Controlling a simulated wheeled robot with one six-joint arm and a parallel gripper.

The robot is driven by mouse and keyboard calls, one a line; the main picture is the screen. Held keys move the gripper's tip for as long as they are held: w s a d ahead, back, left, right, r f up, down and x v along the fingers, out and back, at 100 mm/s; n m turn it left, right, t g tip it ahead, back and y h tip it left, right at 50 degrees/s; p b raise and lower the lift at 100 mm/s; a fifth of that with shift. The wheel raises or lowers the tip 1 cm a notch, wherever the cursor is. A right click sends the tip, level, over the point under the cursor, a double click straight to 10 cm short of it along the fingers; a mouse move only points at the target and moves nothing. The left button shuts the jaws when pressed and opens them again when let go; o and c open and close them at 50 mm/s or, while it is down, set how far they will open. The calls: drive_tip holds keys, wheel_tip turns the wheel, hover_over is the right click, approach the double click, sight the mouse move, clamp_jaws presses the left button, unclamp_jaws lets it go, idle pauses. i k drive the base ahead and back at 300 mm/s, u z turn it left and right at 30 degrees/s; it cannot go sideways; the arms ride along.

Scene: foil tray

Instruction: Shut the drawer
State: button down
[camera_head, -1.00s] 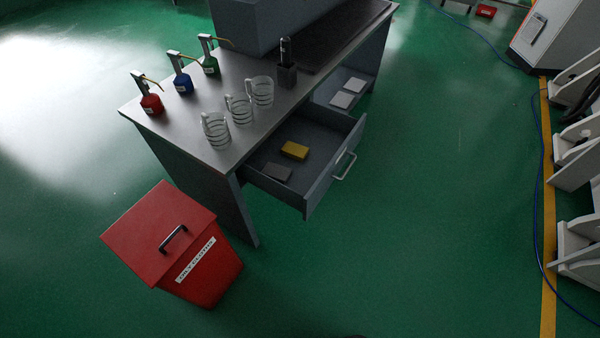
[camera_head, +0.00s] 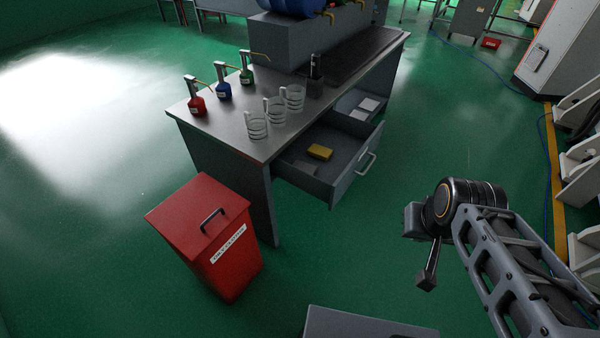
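The grey drawer (camera_head: 345,180) stands pulled out from the front of the workbench. Its bar handle (camera_head: 367,164) faces right, toward open floor. Inside the drawer lie a yellow block (camera_head: 319,152) and a flat grey item (camera_head: 305,168). My arm reaches in from the lower right. My gripper (camera_head: 428,272) seems to be the dark end part below the wrist joint, hanging over the floor to the right of and below the drawer, apart from it. Its fingers are too unclear to tell open from shut.
The bench top (camera_head: 225,125) holds glass mugs (camera_head: 257,126) and pump bottles (camera_head: 223,90). A red lidded bin (camera_head: 235,265) stands on the floor in front of the bench's left end. Green floor between the drawer and my arm is clear.

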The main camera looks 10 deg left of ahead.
sight(352, 141)
drive_tip(key=u, duration=0.3)
drive_tip(key=k, duration=0.6)
drive_tip(key=z, duration=0.05)
drive_tip(key=i, duration=1.2)
drive_tip(key=u, duration=0.6)
